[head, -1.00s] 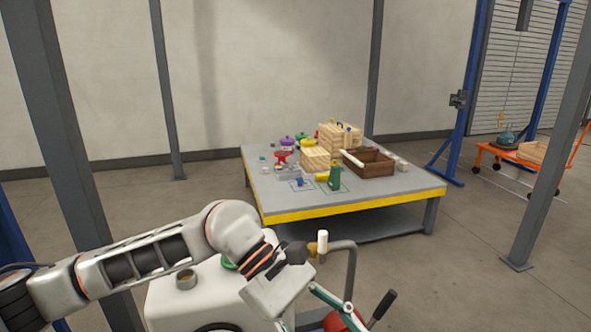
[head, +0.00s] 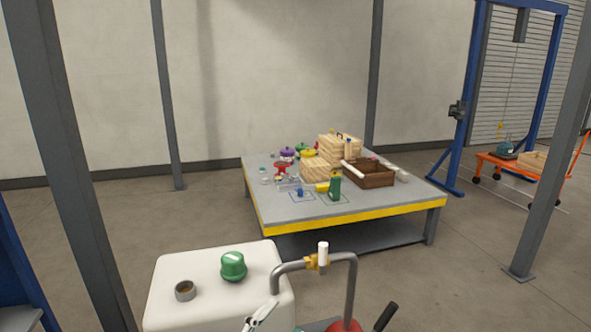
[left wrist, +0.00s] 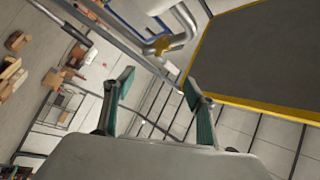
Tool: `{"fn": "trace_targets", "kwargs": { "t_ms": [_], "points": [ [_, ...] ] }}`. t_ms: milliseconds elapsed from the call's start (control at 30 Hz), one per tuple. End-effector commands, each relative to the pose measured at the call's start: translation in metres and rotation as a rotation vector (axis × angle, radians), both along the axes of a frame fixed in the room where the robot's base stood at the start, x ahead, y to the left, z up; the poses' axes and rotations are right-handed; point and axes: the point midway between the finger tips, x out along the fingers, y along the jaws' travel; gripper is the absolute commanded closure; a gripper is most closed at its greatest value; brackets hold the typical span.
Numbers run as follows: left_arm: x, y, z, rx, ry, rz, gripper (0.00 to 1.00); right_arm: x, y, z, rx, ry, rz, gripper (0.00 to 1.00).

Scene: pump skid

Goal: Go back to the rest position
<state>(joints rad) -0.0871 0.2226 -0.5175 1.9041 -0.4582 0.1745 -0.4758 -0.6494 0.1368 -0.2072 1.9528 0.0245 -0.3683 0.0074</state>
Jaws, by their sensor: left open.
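My left gripper (left wrist: 158,84) shows in the left wrist view with its two teal fingers spread apart and nothing between them. In the head view the left arm seen before is out of sight; a small pale part (head: 262,312) at the bottom edge is too cut off to identify. My right gripper is in neither view. A white tank (head: 205,305) stands in front of me, with a green cap (head: 233,266) on its top beside an open filler neck (head: 185,291).
A bent grey pipe (head: 353,285) with a brass valve (head: 318,261) stands right of the tank. A yellow-edged table (head: 400,207) holds crates, a green bottle (head: 335,186) and small parts. Grey posts (head: 75,170) stand left and right. The floor between is open.

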Motion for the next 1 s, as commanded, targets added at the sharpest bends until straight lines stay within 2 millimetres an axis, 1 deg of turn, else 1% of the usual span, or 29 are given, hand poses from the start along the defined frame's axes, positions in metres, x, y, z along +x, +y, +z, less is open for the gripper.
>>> {"fn": "trace_targets", "kwargs": {
  "t_ms": [33,67,100,167,200,267,300,367,400,500,600,700,800,1000],
  "points": [
    [-0.004,0.018,-0.031,-0.045,0.122,0.044,0.44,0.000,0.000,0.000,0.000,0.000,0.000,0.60],
    [-0.006,0.029,-0.049,-0.074,0.193,0.070,0.44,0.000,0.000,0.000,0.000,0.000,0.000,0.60],
    [-0.011,0.043,-0.073,-0.109,0.285,0.103,0.44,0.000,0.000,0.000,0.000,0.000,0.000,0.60],
    [-0.022,0.063,-0.108,-0.160,0.416,0.156,0.44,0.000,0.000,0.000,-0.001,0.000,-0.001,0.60],
    [-0.031,0.076,-0.131,-0.194,0.499,0.190,0.44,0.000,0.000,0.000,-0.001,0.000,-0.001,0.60],
    [-0.048,0.095,-0.164,-0.244,0.620,0.243,0.44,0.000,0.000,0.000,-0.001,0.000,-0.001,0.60],
    [-0.060,0.107,-0.185,-0.276,0.696,0.279,0.44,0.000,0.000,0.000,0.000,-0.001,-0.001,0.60],
    [-0.081,0.124,-0.213,-0.320,0.802,0.330,0.44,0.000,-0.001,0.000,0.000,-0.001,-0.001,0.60],
    [-0.094,0.134,-0.230,-0.347,0.864,0.362,0.44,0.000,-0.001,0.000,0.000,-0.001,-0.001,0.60],
    [-0.126,0.153,-0.263,-0.403,0.991,0.431,0.44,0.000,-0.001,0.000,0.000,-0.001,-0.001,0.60],
    [-0.149,0.166,-0.283,-0.440,1.072,0.478,0.44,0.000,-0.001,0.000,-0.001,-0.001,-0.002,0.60],
    [-0.162,0.172,-0.293,-0.459,1.115,0.503,0.44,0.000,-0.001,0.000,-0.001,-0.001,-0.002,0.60],
    [-0.165,0.174,-0.296,-0.465,1.128,0.510,0.44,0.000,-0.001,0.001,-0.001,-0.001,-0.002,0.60],
    [-0.164,0.173,-0.296,-0.463,1.125,0.509,0.44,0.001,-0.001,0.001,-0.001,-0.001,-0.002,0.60]
  ]
}}
